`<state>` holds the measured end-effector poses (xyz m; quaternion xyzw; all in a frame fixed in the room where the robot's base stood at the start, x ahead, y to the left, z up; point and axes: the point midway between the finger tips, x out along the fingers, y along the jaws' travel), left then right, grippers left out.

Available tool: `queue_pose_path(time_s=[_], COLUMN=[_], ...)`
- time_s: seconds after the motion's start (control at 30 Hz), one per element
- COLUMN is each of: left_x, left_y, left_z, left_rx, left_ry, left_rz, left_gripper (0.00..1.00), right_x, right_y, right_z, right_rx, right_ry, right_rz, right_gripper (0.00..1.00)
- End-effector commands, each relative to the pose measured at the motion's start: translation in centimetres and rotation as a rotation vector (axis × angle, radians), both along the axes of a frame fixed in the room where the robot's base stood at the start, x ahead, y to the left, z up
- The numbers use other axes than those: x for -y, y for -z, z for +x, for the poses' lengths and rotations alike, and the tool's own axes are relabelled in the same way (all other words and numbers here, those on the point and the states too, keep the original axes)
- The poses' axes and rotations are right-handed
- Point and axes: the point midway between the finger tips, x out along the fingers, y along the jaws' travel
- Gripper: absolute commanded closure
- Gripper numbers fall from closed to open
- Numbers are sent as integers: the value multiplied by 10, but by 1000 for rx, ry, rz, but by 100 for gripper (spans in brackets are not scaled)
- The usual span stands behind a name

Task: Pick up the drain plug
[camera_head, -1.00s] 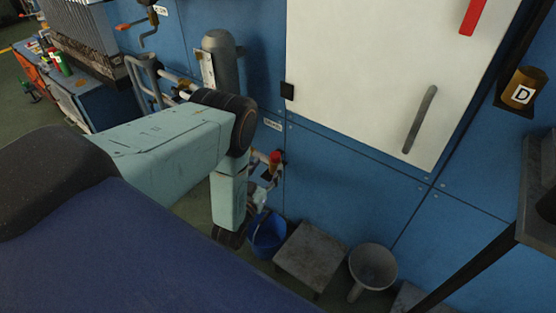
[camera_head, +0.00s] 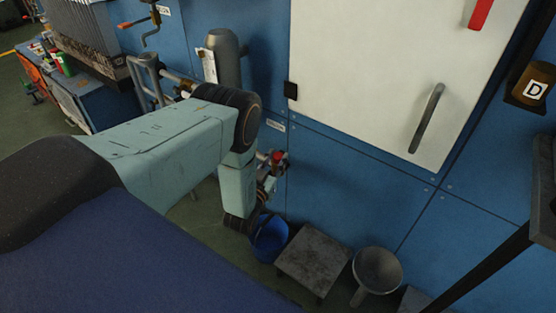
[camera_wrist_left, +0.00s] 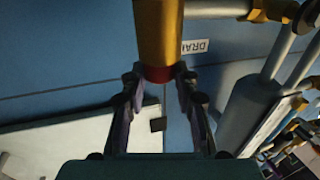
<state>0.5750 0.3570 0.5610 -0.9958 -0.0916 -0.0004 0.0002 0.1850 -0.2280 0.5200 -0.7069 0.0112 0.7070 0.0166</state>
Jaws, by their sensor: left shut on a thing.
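The drain plug is a brass-coloured cylinder with a red end (camera_wrist_left: 158,72) in the left wrist view, beside the label on the blue wall. My left gripper (camera_wrist_left: 160,90) has one finger on each side of the red end and is shut on it. In the head view the red part (camera_head: 277,157) shows small by the wall, below a white label. My left gripper (camera_head: 270,180) is there, partly hidden by my forearm. I cannot tell whether the plug is still seated in its pipe. My right gripper is out of view.
A blue bucket (camera_head: 269,240) stands on the floor just below the left gripper. A grey block (camera_head: 314,259) and a grey funnel (camera_head: 377,267) stand to its right. Pipes and a grey cylinder (camera_head: 224,58) are behind my arm. A white cabinet door (camera_head: 385,60) is on the wall above.

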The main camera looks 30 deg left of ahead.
Motion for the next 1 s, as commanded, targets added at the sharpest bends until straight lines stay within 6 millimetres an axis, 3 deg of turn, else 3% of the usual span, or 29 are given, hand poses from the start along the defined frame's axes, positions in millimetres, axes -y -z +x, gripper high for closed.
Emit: queue_pose_path(time_s=[0.3, 0.57, 1.0], left_x=[0, 0, -1], left_y=[1, -3, -81], left_z=[0, 0, 0], left_rx=[-2, -1, 0], left_ry=[-1, -1, -2], left_rz=[0, 0, -1], left_gripper=[100, 100, 100], right_x=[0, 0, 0], right_y=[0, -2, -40], right_z=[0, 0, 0], right_rx=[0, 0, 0], right_ry=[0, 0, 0], right_rz=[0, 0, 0], right_gripper=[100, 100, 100])
